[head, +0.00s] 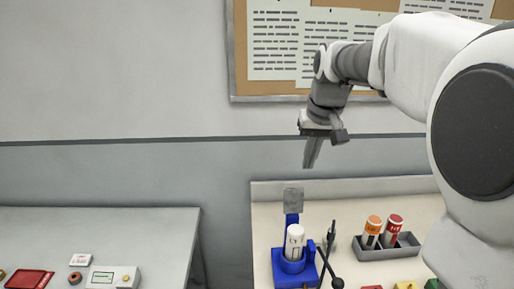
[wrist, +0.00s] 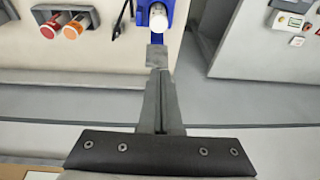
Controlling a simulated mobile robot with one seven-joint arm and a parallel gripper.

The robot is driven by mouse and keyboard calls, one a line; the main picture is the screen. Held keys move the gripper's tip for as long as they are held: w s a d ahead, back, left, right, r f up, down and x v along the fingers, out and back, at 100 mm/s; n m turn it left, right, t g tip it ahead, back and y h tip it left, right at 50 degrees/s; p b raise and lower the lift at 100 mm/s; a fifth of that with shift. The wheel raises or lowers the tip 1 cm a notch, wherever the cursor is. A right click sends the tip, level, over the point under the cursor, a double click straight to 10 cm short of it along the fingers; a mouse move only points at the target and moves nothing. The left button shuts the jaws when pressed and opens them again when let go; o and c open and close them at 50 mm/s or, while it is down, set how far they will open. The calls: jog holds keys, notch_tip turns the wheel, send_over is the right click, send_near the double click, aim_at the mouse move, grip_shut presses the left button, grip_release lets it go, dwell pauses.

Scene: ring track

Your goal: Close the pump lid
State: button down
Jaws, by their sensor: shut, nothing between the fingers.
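The blue pump (head: 291,270) stands on the cream table on the right in the head view. A white cylinder (head: 294,240) with dark marks stands upright in it. A grey plate, seemingly the pump lid (head: 293,198), stands raised above the cylinder at the top of a blue upright. My gripper (head: 311,164) points down, shut and empty, above and slightly right of the lid. In the wrist view, the shut fingertips (wrist: 159,76) show just below the grey lid (wrist: 157,55). I cannot tell whether they touch it. The blue pump (wrist: 168,8) is cut off at the top edge.
A grey rack (head: 382,250) with an orange-capped and a red-capped tube stands right of the pump. A dark lever (head: 330,268) is close by the pump. A grey table (head: 150,230) stands left across a gap. A notice board (head: 300,90) hangs behind.

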jog(key=g+p, duration=0.1)
jog(key=p, duration=0.2)
send_over(293, 199)
jog(key=x, duration=0.2)
jog(key=w+f+g+p, duration=0.1)
jog(key=w+f+p, duration=0.1)
jog(key=w+f, duration=0.45)
notch_tip(293, 199, down, 8)
jog(key=s+p, duration=0.1)
jog(key=s, duration=0.1)
jog(key=shift+n+p, duration=0.3)
jog(key=shift+n, duration=0.1)
